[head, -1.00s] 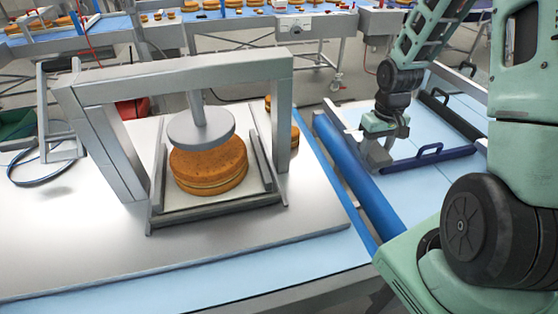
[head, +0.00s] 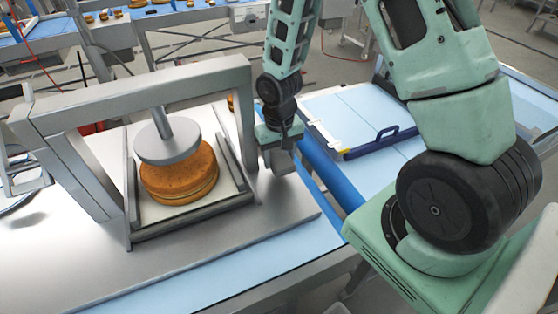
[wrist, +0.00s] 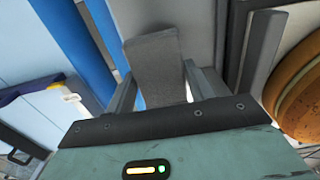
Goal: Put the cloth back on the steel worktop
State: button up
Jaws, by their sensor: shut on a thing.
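My gripper (head: 277,147) is shut on a folded grey cloth (wrist: 152,58). In the wrist view the cloth stands out between the two fingers. In the head view the cloth (head: 284,164) shows as a small grey patch below the fingers. The gripper is over the right edge strip of the steel worktop (head: 60,255), between the press frame and the blue bar. I cannot tell whether the cloth touches the worktop.
A grey press (head: 240,90) with a round plate stands on the worktop, with a filled cake (head: 180,172) under it. A blue bar (head: 325,178) runs along the worktop's right side. The front of the worktop is clear.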

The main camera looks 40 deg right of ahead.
aim_at(279, 165)
jog(key=shift+f+p, duration=0.75)
jog(key=shift+f, duration=1)
jog(key=shift+f, duration=0.15)
jog(key=o, duration=1.1)
